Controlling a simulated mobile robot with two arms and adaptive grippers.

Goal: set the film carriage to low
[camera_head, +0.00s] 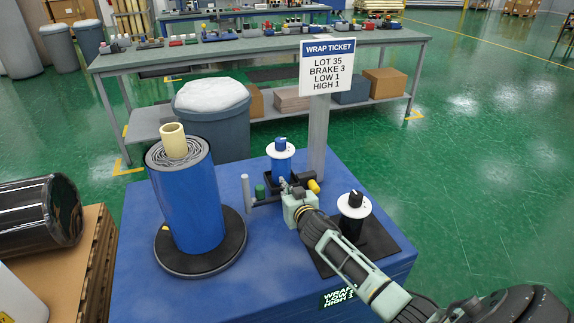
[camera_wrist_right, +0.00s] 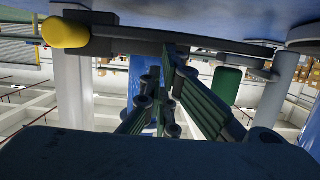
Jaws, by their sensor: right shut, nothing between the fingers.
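A black bracket that looks like the film carriage (camera_head: 271,198) sits low on the blue machine top, with a green cylinder (camera_head: 260,191) at its left and a yellow-tipped knob (camera_head: 314,186) at its right. The yellow tip (camera_wrist_right: 65,33) and green cylinder (camera_wrist_right: 227,86) also show in the wrist view. Behind them stands a blue post with a white dial (camera_head: 280,150). My right gripper (camera_head: 284,184) is shut and empty, its fingers (camera_wrist_right: 165,100) close in front of the bracket; contact cannot be told. It partly hides the bracket. My left gripper is out of view.
A blue wrapped roll (camera_head: 190,205) stands on a black turntable (camera_head: 200,264) at left. A black knob on a white dial (camera_head: 354,204) stands right of my arm. A grey post carries the ticket (camera_head: 328,66), reading brake 3, low 1, high 1. A short grey post (camera_head: 247,190) stands left.

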